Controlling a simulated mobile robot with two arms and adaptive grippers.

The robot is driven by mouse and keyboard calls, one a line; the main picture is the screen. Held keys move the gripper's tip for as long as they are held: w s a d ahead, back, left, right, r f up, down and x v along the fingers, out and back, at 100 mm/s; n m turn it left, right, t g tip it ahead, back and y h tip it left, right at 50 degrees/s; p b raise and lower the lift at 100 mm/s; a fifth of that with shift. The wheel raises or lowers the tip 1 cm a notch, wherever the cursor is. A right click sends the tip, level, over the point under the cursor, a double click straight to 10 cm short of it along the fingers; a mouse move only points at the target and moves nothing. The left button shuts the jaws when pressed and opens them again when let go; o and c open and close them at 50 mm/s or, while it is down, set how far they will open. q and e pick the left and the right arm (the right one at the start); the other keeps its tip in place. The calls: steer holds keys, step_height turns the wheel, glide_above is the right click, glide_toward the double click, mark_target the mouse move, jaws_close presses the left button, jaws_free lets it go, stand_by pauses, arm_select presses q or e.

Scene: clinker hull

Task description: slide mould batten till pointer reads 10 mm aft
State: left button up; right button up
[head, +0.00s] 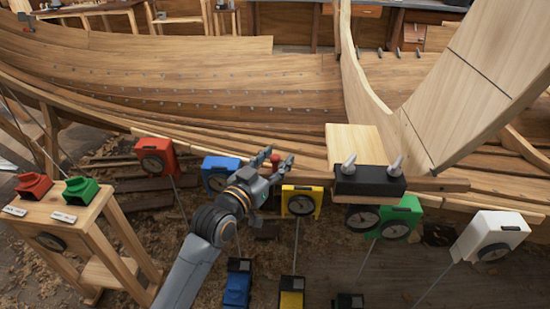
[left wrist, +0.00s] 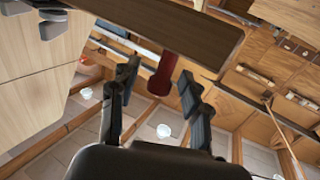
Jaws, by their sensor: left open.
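A wooden bar, apparently the mould batten (left wrist: 205,35), crosses the top of the left wrist view, with a red knob (left wrist: 162,76) standing out from it. In the head view the red knob (head: 275,158) shows small beside the hull planks. My left gripper (head: 276,158) is open, with its fingers on either side of the knob. The left wrist view shows gaps between the knob and both fingers (left wrist: 158,92). A black block (head: 369,181) with two light-grey knobs sits at a pale board (head: 355,143). A dark dial (head: 361,218) hangs below it; its reading is too small to make out. My right gripper is out of view.
Dial boxes stand on thin rods along the hull: red (head: 157,148), blue (head: 217,165), yellow (head: 312,193), green (head: 408,208) and white (head: 490,228). A wooden stand (head: 90,222) with red and green switches is at left. Wood shavings cover the floor.

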arm_select(q)
jaws_close()
steer(key=shift+d+r+p, duration=0.1)
steer(key=shift+d+p, duration=0.05)
steer(key=shift+p, duration=0.2)
steer(key=shift+d, duration=0.1)
jaws_free()
steer(key=v, duration=1.2)
